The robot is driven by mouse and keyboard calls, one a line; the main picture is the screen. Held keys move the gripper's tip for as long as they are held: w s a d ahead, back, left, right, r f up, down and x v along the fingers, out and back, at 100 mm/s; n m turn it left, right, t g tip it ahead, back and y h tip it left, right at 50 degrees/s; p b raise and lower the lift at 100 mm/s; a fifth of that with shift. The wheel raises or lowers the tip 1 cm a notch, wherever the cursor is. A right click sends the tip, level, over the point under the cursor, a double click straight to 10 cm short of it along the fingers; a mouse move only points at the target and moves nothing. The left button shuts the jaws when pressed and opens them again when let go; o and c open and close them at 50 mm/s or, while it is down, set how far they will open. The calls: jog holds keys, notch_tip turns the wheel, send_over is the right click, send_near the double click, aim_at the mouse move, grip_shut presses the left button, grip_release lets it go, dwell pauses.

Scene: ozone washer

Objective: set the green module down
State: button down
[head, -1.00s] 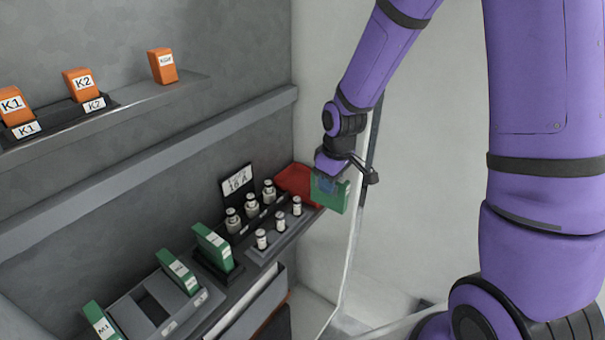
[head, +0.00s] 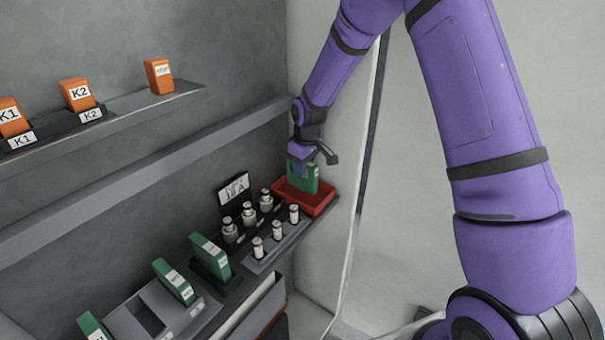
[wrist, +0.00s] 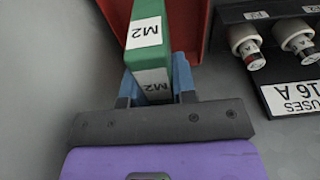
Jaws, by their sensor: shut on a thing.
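The green module (head: 304,176) is held upright by my gripper (head: 301,160) at the far end of the shelf. In the wrist view the module (wrist: 149,62) carries labels reading M2, and the blue fingers of my gripper (wrist: 157,82) are shut on its two sides. The red tray (head: 318,206) lies right under the module in the head view. In the wrist view the tray's red wall (wrist: 196,25) shows beside and behind the module. I cannot tell whether the module's lower edge touches the tray floor.
Fuses (head: 265,200) stand in rows beside the tray, with a label plate (head: 233,188) behind them. Other green modules (head: 209,256) stand nearer along the shelf, in and beside a grey holder (head: 117,322). Orange relays (head: 76,94) stand on the upper shelf.

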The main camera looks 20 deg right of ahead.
jog(key=shift+f, duration=1.2)
jog(key=shift+f, duration=0.1)
jog(key=c, duration=0.9)
grip_release()
